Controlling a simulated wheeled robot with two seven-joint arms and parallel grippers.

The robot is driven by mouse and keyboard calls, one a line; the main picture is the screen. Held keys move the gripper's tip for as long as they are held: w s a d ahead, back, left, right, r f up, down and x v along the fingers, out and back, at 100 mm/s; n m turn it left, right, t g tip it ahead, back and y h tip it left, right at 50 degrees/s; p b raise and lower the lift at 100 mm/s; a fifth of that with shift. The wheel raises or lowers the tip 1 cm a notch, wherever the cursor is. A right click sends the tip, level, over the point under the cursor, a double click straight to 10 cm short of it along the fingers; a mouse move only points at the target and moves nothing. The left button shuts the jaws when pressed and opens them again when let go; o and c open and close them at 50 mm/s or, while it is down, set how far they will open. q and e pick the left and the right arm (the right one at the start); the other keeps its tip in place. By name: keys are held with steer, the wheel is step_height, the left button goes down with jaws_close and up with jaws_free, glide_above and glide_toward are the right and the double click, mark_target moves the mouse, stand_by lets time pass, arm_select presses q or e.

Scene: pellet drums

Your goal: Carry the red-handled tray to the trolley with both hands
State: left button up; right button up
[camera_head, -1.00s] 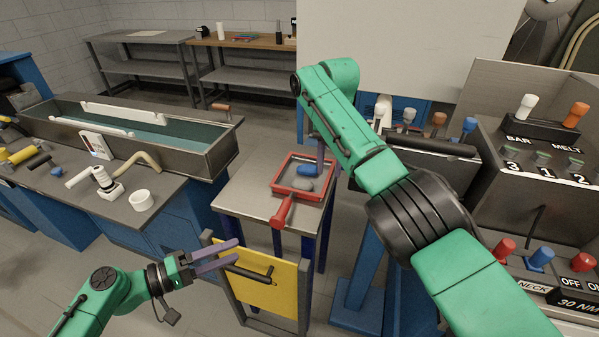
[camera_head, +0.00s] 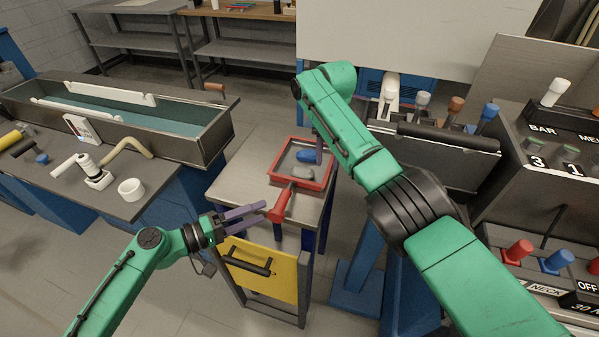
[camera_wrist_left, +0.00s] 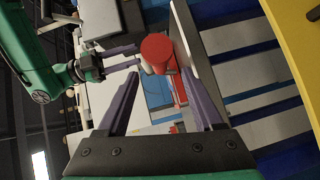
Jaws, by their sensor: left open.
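The red-rimmed tray (camera_head: 322,186) rests on a small steel-topped table (camera_head: 236,178). It holds a blue piece and a grey piece. Its near red handle (camera_head: 281,206) sticks out over the table's front edge. My left gripper (camera_head: 265,211) is open, its fingertips close to this handle. In the left wrist view the handle's round red end (camera_wrist_left: 157,52) lies beyond and between the spread fingers. My right gripper (camera_head: 319,150) is at the tray's far right side, partly hidden by its arm. Its two fingers show apart in the left wrist view (camera_wrist_left: 139,56). Any far handle is hidden.
A workbench with a long trough (camera_head: 190,147) is at left. A control console (camera_head: 556,167) is at right. I cannot tell which thing is the trolley.

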mark_target(282, 204)
arm_select(q)
steer(key=x, duration=0.8)
arm_select(e)
step_height(282, 204, down, 8)
steer(key=shift+r, duration=0.1)
arm_select(q)
steer(key=shift+s, duration=0.1)
arm_select(e)
steer(key=shift+s, duration=0.1)
arm_select(q)
steer(key=c, duration=0.7)
arm_select(e)
jaws_close()
arm_select(q)
jaws_close()
arm_select(e)
steer(key=shift+r, duration=0.1)
